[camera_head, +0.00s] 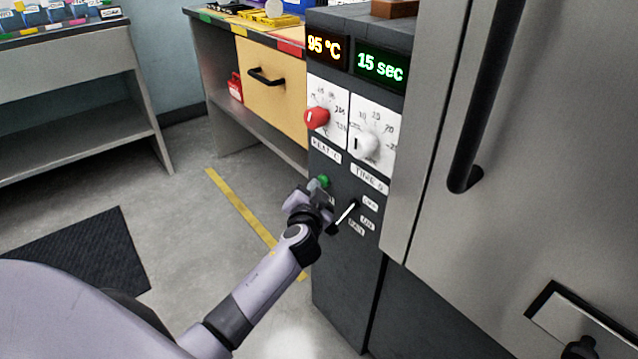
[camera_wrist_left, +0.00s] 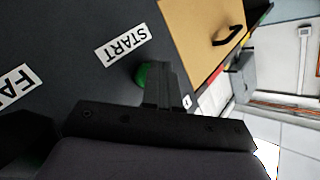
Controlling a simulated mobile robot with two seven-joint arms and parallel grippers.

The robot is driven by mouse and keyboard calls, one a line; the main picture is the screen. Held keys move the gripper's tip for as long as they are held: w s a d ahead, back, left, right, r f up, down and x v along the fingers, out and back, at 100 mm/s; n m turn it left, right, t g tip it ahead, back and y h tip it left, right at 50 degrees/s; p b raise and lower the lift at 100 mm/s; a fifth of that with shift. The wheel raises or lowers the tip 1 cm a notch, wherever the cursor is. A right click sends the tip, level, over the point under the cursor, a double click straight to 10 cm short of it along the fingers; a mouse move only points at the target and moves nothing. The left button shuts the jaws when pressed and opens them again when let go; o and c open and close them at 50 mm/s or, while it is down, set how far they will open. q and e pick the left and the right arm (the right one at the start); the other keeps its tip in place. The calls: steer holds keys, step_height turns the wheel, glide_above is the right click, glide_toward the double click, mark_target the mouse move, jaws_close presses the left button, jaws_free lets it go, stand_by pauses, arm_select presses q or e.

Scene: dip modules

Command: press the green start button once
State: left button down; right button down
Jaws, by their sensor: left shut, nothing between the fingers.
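The green start button (camera_head: 323,181) sits on the dark front panel (camera_head: 340,265) of the machine, below the red knob. My left gripper (camera_head: 318,193) is right in front of it and hides part of it. In the left wrist view the button (camera_wrist_left: 143,76) shows as a green round edge beside my left gripper's fingertips (camera_wrist_left: 162,72), near the START label (camera_wrist_left: 123,46). The fingers are shut and empty. They partly cover the button, and I cannot tell whether they touch it. My right gripper is not in view.
Above are a red knob (camera_head: 316,118), a white knob (camera_head: 363,145) and displays reading 95 °C (camera_head: 324,46) and 15 sec (camera_head: 380,66). A lever switch (camera_head: 346,214) sits close to the right of my gripper. A large door handle (camera_head: 485,95) stands out at right.

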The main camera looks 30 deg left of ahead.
arm_select(q)
steer(key=shift+s, duration=0.1)
stand_by(0.3)
steer(key=shift+s+a+p, duration=0.3)
steer(key=shift+s+p, duration=0.05)
steer(key=shift+s, duration=0.5)
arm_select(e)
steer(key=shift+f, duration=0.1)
arm_select(q)
steer(key=shift+s+a+p, duration=0.2)
steer(key=shift+s+a, duration=0.15)
steer(key=shift+s, duration=0.4)
steer(key=shift+s+a+p, duration=0.25)
steer(key=shift+s+a, duration=0.05)
steer(key=shift+s, duration=0.5)
steer(key=shift+s+a+p, duration=0.2)
steer(key=shift+s+a, duration=0.15)
steer(key=shift+s, duration=0.4)
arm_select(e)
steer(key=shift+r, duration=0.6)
